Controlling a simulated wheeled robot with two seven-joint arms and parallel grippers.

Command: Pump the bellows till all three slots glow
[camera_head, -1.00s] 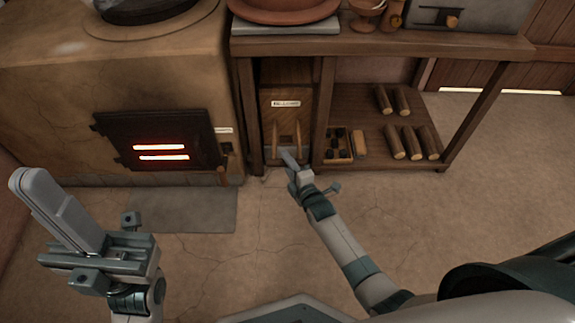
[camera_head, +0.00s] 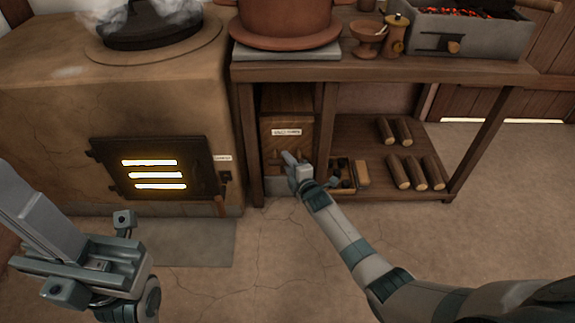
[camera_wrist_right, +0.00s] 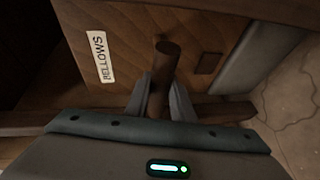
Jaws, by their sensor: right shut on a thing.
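The firebox door (camera_head: 195,165) on the clay stove has three slots, and all three glow bright yellow: top slot (camera_head: 149,163), middle slot (camera_head: 156,175), bottom slot (camera_head: 161,186). The wooden bellows (camera_head: 290,108), with a white label, stands under the bench; it also shows in the right wrist view (camera_wrist_right: 190,30), its label reading BELLOWS. My right gripper (camera_head: 289,160) is shut on the round wooden bellows handle (camera_wrist_right: 166,60), its fingers on either side. The arm hides the handle in the head view. My left gripper (camera_head: 35,205) appears shut and empty at the lower left, away from the bellows.
The bench (camera_head: 390,72) holds a large clay pot (camera_head: 285,22) and a brazier with glowing coals (camera_head: 465,33). On its lower shelf lie several logs (camera_head: 410,170) and a small box of dark pieces (camera_head: 345,178). A grey mat (camera_head: 190,243) lies before the stove. The right floor is clear.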

